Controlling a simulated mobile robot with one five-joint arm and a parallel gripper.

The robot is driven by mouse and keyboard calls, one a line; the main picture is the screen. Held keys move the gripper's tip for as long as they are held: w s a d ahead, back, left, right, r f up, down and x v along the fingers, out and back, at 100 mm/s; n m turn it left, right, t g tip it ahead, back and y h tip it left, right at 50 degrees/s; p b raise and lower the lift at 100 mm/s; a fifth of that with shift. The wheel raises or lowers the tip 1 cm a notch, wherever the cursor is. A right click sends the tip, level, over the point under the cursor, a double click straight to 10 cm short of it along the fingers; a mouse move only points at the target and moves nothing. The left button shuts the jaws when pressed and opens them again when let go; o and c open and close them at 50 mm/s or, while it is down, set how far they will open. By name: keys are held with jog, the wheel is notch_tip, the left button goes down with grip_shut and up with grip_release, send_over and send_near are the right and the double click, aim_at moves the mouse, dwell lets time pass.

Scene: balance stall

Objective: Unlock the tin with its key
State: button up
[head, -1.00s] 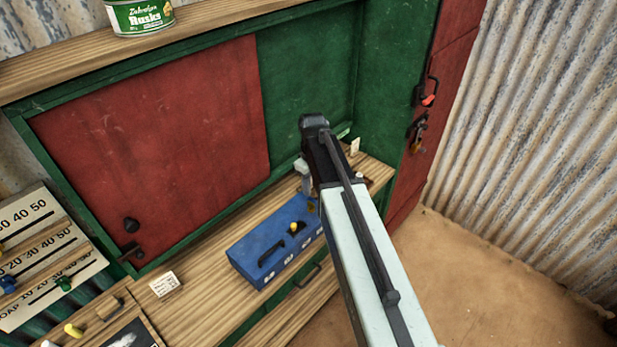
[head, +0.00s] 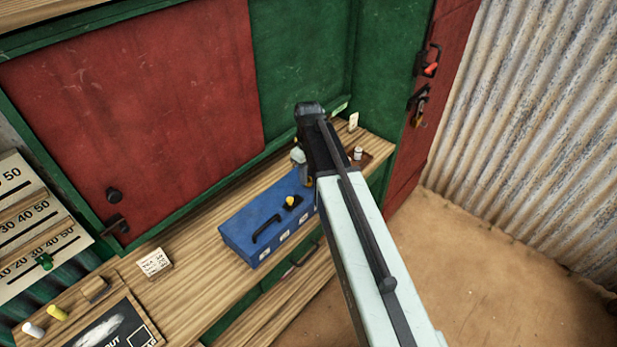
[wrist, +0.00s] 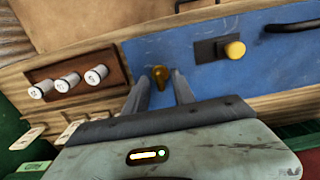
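The blue tin (head: 240,232) lies on the wooden counter. A dark handle and a yellow knob (head: 290,202) on a dark plate show on it. The knob also shows in the wrist view (wrist: 234,49). My gripper (head: 303,170) is over the tin's far right end, its fingers mostly hidden by my arm in the head view. In the wrist view, its two fingers (wrist: 161,82) stand apart, with a small brass piece (wrist: 160,76) between their tips against the blue tin. Narrow gaps seem to show beside it. I cannot tell whether it is the key or part of the tin.
A dark wooden block (wrist: 75,82) holds three white cylinders beside the tin. White cards (wrist: 27,139) lie near my gripper. A slate (head: 110,330) and a small card (head: 154,262) are at the left. A red and green cabinet (head: 130,120) rises behind.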

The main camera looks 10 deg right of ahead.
grip_shut()
jog(key=shift+m, duration=0.3)
jog(key=m, duration=0.3)
jog(key=shift+m, duration=0.4)
jog(key=m, duration=0.9)
jog(key=shift+m, duration=2.2)
